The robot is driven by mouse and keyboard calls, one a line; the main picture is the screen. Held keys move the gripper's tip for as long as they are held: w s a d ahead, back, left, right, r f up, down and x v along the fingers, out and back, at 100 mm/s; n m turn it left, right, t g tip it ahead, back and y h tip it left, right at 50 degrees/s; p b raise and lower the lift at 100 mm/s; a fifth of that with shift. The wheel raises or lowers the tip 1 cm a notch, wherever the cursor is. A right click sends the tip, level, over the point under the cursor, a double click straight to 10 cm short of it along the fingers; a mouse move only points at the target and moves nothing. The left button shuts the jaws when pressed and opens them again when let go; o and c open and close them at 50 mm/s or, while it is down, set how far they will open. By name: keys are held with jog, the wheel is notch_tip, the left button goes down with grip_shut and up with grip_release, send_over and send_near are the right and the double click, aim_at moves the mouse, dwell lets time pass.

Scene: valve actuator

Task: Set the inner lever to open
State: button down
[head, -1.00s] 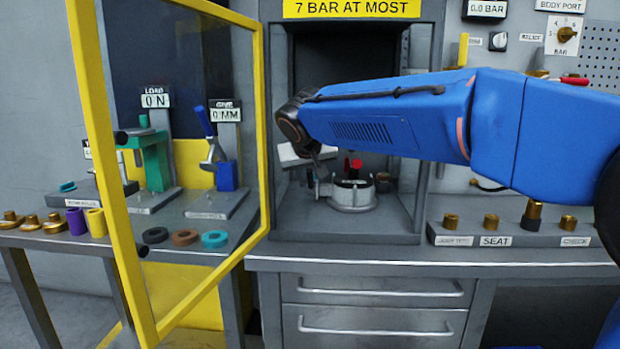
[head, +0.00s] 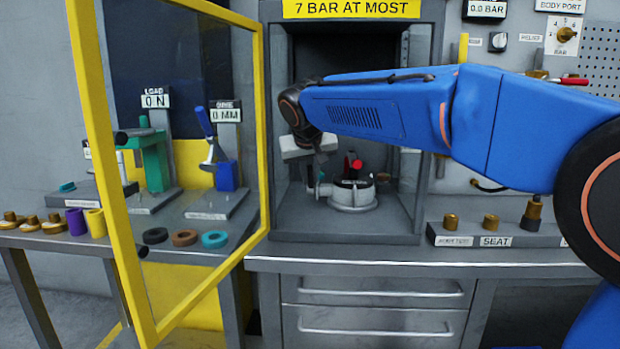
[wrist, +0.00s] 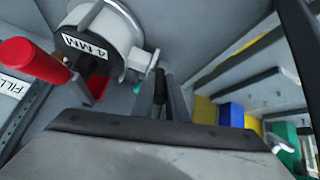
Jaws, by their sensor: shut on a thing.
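A pale round valve body (head: 352,194) sits on the floor of the open test cabinet. In the wrist view it (wrist: 105,25) carries a "4 MM" label, and a small side stub points toward my gripper. My gripper (head: 321,174) is at the body's left side in the head view. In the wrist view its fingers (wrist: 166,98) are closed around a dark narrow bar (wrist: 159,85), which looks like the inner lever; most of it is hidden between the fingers. A red handle (wrist: 33,60) shows at left by a "FILL" label, and red (head: 354,163) also shows behind the body.
The cabinet's yellow-framed glass door (head: 262,120) stands open at left. Cabinet walls close in around my gripper. Gauges with green and blue parts stand on the left bench. A seat rack (head: 465,241) is at right. Drawers (head: 375,290) are below.

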jog(key=w+g, duration=0.1)
jog(key=w+r+g, duration=0.1)
jog(key=g, duration=0.1)
jog(key=shift+w+r+g, duration=0.15)
jog(key=shift+w+g, duration=0.35)
jog(key=shift+g, duration=0.35)
jog(key=shift+w+r+g, duration=0.1)
jog(key=shift+w+g, duration=0.35)
jog(key=shift+g, duration=0.4)
jog(key=c, duration=1.7)
grip_release()
jog(key=shift+c, duration=0.2)
notch_tip(320, 180, up, 8)
jog(key=shift+s+f, duration=0.25)
jog(key=shift+s, duration=0.05)
jog(key=shift+d, duration=0.1)
